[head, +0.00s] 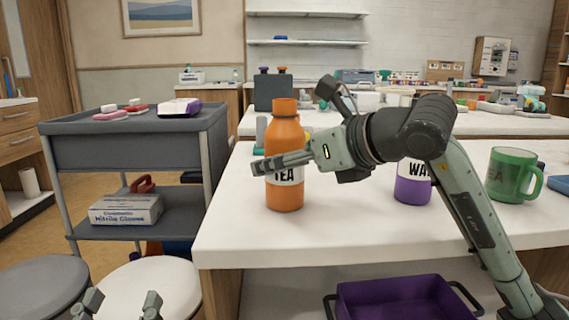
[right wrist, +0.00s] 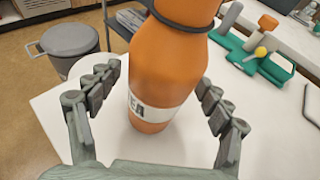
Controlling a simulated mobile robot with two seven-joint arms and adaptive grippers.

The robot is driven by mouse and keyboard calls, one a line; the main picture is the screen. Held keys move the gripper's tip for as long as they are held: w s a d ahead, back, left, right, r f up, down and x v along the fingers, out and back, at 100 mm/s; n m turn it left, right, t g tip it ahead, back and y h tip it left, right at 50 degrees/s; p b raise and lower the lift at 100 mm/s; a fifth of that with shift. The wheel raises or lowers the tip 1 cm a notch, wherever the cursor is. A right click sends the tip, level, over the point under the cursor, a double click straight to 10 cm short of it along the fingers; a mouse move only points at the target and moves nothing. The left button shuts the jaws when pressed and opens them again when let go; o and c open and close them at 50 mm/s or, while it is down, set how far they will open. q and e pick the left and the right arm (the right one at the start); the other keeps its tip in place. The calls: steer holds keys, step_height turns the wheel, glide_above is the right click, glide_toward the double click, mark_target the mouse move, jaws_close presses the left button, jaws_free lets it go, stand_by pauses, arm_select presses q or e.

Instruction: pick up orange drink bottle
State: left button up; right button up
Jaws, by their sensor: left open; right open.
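The orange bottle (head: 285,130) stands upright on the white table, near its left front corner. It has an orange cap and a white label with dark letters that read TEA in the head view. My right gripper (head: 268,163) reaches in from the right at the height of the label's top, and one finger crosses in front of the bottle. In the right wrist view the bottle (right wrist: 168,65) stands between the open fingers of this gripper (right wrist: 158,80), with gaps on both sides. My left gripper (head: 121,303) is open and empty at the bottom left, well away from the bottle.
A purple mug (head: 412,186) and a green mug (head: 512,175) stand right of the bottle on the white table (head: 330,238). A grey cart (head: 95,150) stands to the left, stools (head: 150,285) in front. A purple bin (head: 405,300) sits below the tabletop.

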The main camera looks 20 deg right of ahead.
steer(key=shift+w, duration=0.15)
steer(key=c, duration=1.5)
steer(key=shift+r, duration=0.1)
